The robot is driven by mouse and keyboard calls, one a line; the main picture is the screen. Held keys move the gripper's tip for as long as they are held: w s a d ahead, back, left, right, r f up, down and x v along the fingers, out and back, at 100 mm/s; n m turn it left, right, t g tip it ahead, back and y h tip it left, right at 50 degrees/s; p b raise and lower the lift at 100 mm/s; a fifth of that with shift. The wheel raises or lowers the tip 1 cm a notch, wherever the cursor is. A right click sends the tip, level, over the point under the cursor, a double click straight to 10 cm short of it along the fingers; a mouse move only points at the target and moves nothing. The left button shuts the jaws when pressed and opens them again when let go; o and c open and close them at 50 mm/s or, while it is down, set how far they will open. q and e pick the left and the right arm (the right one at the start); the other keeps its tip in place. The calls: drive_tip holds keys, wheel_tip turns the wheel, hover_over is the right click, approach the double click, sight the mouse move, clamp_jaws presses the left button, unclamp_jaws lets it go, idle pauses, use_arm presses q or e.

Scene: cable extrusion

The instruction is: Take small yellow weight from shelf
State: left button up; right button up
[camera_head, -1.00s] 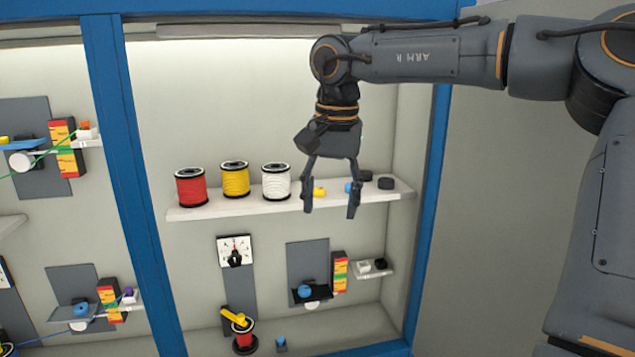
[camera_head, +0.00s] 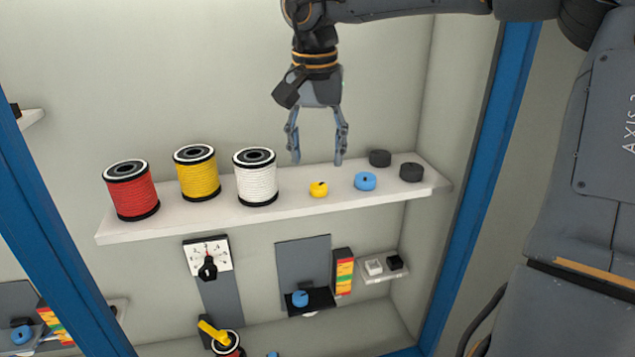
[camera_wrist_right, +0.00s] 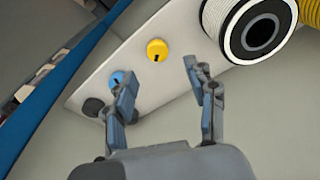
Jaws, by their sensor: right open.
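The small yellow weight (camera_head: 319,189) sits on the white shelf (camera_head: 270,206), between the white spool and a blue weight (camera_head: 365,181). My right gripper (camera_head: 317,163) is open and empty, pointing down, just above and behind the yellow weight in the head view. In the right wrist view, the yellow weight (camera_wrist_right: 157,50) lies beyond the open fingertips (camera_wrist_right: 154,72), roughly between their lines and apart from them. The blue weight (camera_wrist_right: 117,78) is close to the left finger there, partly covered by it. My left gripper is not in view.
Red (camera_head: 132,190), yellow (camera_head: 197,172) and white (camera_head: 255,177) spools stand on the shelf's left part. Two dark weights (camera_head: 380,158) (camera_head: 411,172) lie at its right end. A blue post (camera_head: 490,170) stands to the right. A dial panel (camera_head: 207,257) is below the shelf.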

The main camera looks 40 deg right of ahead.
sight(318, 186)
drive_tip(key=shift+s+f, duration=0.1)
drive_tip(key=shift+f, duration=0.25)
wheel_tip(318, 186, down, 4)
drive_tip(key=shift+d+f+p, duration=0.1)
drive_tip(key=shift+f+p, duration=0.05)
drive_tip(key=shift+p, duration=1.1)
drive_tip(key=shift+f, duration=0.4)
drive_tip(key=shift+r, duration=0.1)
drive_tip(key=c, duration=0.5)
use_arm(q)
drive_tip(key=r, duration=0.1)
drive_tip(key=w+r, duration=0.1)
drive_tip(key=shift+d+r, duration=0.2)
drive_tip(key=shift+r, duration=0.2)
use_arm(e)
clamp_jaws()
